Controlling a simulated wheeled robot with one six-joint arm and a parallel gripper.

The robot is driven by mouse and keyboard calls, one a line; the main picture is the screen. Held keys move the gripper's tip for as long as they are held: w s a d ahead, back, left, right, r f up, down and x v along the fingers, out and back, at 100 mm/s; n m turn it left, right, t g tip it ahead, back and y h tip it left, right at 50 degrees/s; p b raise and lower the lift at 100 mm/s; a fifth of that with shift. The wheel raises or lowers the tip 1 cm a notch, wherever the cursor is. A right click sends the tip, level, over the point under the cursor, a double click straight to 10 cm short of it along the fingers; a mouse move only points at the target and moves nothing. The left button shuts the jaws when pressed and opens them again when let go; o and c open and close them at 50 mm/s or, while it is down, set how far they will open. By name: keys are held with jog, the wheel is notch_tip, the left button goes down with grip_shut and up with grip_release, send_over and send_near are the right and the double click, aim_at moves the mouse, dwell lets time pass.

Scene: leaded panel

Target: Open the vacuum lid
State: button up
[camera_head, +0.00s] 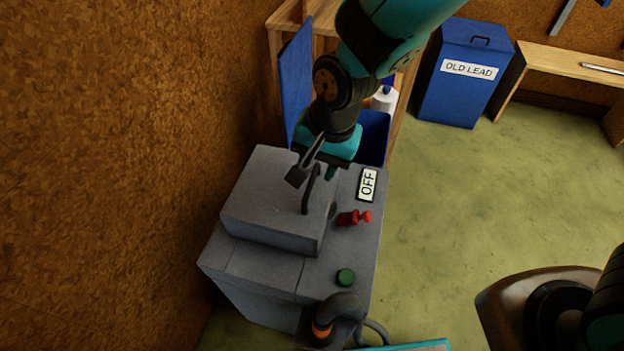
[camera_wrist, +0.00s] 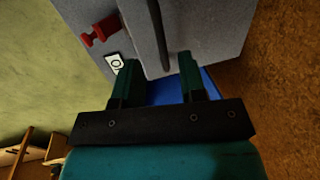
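The vacuum lid (camera_head: 272,215) is a raised grey block lying flat on top of the grey vacuum cabinet (camera_head: 335,251). A dark upright bar handle (camera_head: 311,190) stands on the lid; it also shows at the top of the wrist view (camera_wrist: 158,30). My gripper (camera_head: 315,172) is above the lid's far right edge, beside the handle. In the wrist view my gripper (camera_wrist: 157,80) has its two fingers wide apart, and the handle's end shows between them, with no visible contact. The fingertips are partly hidden in the head view.
The cabinet carries a red switch (camera_head: 354,217), an OFF label (camera_head: 368,185) and a green button (camera_head: 346,277). A wooden shelf (camera_head: 300,19) with a blue door (camera_head: 297,80) stands close behind. A brown wall is at left; green floor lies free at right.

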aim_at(311, 185)
jog(key=f, duration=0.3)
jog(key=a+f, duration=0.1)
jog(key=f, duration=0.1)
jog(key=shift+w, duration=0.15)
grip_shut()
